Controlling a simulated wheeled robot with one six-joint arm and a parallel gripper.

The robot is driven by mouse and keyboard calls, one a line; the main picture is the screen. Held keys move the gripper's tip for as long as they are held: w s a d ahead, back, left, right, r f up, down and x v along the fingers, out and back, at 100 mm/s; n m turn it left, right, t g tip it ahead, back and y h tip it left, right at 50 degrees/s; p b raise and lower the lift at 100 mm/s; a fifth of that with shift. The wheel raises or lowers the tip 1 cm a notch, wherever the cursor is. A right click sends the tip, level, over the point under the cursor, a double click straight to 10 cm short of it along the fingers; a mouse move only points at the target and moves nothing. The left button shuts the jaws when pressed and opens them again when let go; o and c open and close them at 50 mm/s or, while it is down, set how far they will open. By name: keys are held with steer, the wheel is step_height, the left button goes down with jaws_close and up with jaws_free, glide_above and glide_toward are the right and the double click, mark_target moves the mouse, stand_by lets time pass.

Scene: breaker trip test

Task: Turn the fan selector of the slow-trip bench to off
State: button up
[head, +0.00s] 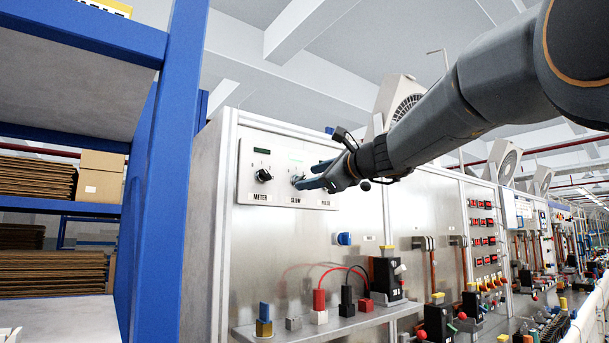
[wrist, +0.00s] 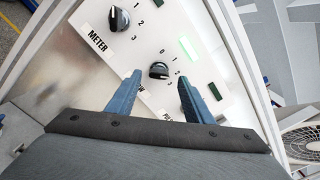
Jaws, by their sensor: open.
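A pale panel (head: 246,195) on the bench's upright face carries knobs labelled METER, SLOW and, partly covered, PULSE. No label reading fan is legible. The black SLOW knob (wrist: 159,70) shows in the wrist view between and just beyond my fingertips, with numerals beside it. My gripper (wrist: 160,82) is open with nothing between its blue fingers, and I see no clear contact with the knob. In the head view my gripper (head: 308,183) is in front of the panel and largely covers that knob. The METER knob (wrist: 119,19) is to its upper left. The PULSE knob is hidden.
A green-lit display (wrist: 187,48) is above the SLOW knob. A blue shelf post (head: 168,180) stands left of the bench. Below the panel, a ledge (head: 285,328) carries terminals, red and black leads and a black breaker (head: 385,278). A white fan unit (head: 402,100) is above the bench.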

steer(key=x, duration=0.3)
steer(key=shift+p, duration=0.4)
steer(key=shift+c, duration=0.2)
steer(key=c, duration=1)
steer(key=shift+f, duration=0.1)
